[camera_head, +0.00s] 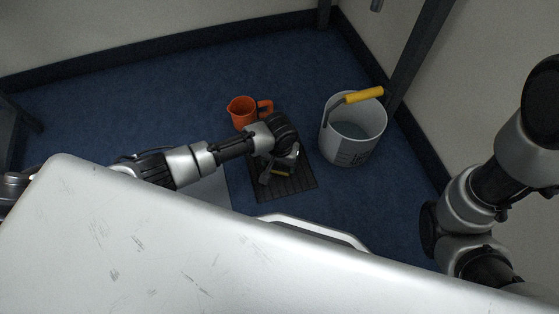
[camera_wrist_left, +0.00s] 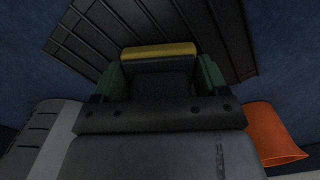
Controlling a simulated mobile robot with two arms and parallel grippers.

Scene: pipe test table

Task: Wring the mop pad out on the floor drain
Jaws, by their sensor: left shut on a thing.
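The floor drain (camera_head: 296,187) is a dark slatted rectangle on the blue floor; its slats also show in the wrist view (camera_wrist_left: 82,38). My left gripper (camera_head: 277,172) is low over the drain. In the wrist view my left gripper (camera_wrist_left: 161,78) has green finger pads, shut on a dark thing with a yellow edge (camera_wrist_left: 158,50), which I take to be the mop pad. My right gripper is out of view.
A grey bucket (camera_head: 349,152) with a yellow handle grip (camera_head: 364,95) and liquid inside stands right of the drain. An orange jug (camera_head: 242,112) stands behind it. A scratched pale surface (camera_head: 170,250) fills the foreground. Blue floor is clear at the back left.

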